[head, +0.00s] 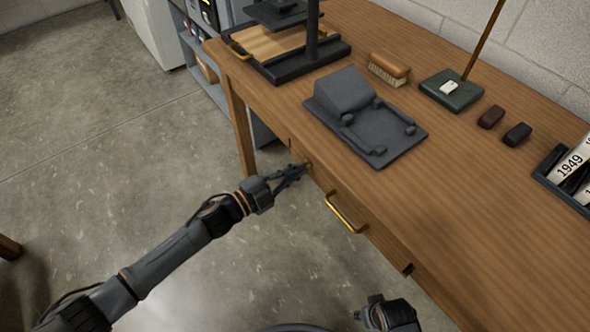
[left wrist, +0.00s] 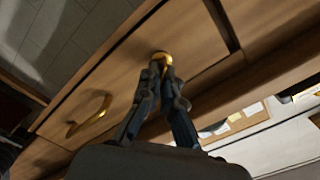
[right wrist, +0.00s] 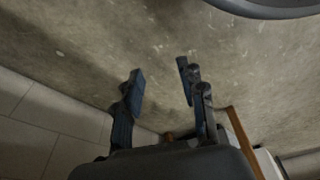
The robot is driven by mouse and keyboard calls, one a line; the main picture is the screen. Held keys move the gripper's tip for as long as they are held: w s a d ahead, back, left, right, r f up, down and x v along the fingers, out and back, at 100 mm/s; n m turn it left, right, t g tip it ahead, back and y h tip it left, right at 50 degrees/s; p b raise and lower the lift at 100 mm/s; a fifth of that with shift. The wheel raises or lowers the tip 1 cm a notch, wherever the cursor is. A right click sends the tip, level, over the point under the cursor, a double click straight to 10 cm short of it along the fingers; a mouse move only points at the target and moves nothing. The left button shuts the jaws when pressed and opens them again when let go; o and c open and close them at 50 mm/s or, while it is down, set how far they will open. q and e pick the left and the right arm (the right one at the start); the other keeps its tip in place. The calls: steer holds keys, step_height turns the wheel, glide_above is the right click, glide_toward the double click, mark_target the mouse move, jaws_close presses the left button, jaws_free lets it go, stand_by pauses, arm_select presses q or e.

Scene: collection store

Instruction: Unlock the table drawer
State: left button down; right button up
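The wooden table drawer (head: 360,236) has a brass pull handle on its front (head: 346,213). The handle also shows in the left wrist view (left wrist: 90,115). A small round brass piece, seemingly the key in its lock (left wrist: 162,57), sits on the drawer front to the side of the handle. My left gripper (head: 300,169) is at this piece, its fingertips closed in on it in the left wrist view (left wrist: 162,69). The fingers partly hide it, and its turn cannot be told. The drawer looks shut. My right gripper (right wrist: 160,82) is open and empty over the floor.
The tabletop (head: 470,190) bears a grey cradle-like stand (head: 375,135), a brush (head: 389,68), a green block (head: 450,92), two small dark blocks and a number tray (head: 548,178). A black press (head: 310,60) stands at the far end. Open floor (head: 100,150) lies left.

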arm_select(q)
steer(key=shift+f+m, duration=0.1)
steer(key=shift+m, duration=1.3)
steer(key=shift+f+m+b, duration=0.1)
steer(key=shift+m+b, duration=0.65)
steer(key=shift+m, duration=1.35)
arm_select(e)
steer(key=shift+w+a+r, duration=0.1)
steer(key=shift+w+r, duration=0.2)
steer(key=shift+r, duration=0.65)
steer(key=shift+w+d+r, duration=0.1)
steer(key=shift+w+r, duration=0.15)
steer(key=shift+r, duration=0.7)
steer(key=shift+w+a+r, duration=0.1)
steer(key=shift+w+r, duration=0.2)
steer(key=shift+r, duration=0.65)
arm_select(q)
steer(key=c, duration=1.6)
jaws_free()
steer(key=shift+o, duration=0.2)
steer(key=shift+s+a, duration=0.15)
steer(key=v, duration=1.1)
steer(key=shift+s+a, duration=0.2)
steer(key=shift+a, duration=0.05)
